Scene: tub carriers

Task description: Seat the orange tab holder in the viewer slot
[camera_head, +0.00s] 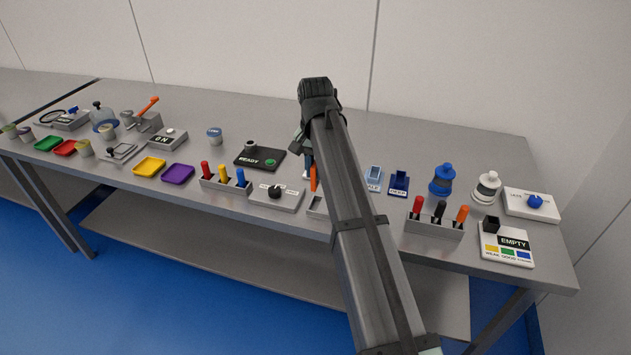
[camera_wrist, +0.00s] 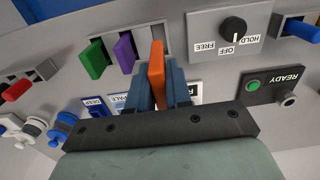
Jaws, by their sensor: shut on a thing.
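My gripper (camera_wrist: 158,84) is shut on the orange tab holder (camera_wrist: 157,62), which stands up between the blue-grey fingers in the wrist view. In the head view a strip of the orange tab holder (camera_head: 313,178) shows just left of my arm, over a small grey rack (camera_head: 315,206). In the wrist view a green tab (camera_wrist: 95,58) and a purple tab (camera_wrist: 125,52) stand in that rack beside the held one. I cannot tell whether the orange one is clear of the rack. No viewer slot can be made out for certain; the dark READY panel (camera_head: 262,157) carries a short grey cylinder (camera_head: 250,146).
A dial box (camera_head: 277,196) stands left of the rack. The PALE tray (camera_head: 374,174) and dark blue tray (camera_head: 399,182) lie right of my arm. Racks of coloured pegs (camera_head: 226,183) (camera_head: 434,227) stand on both sides. The table behind the READY panel is mostly clear.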

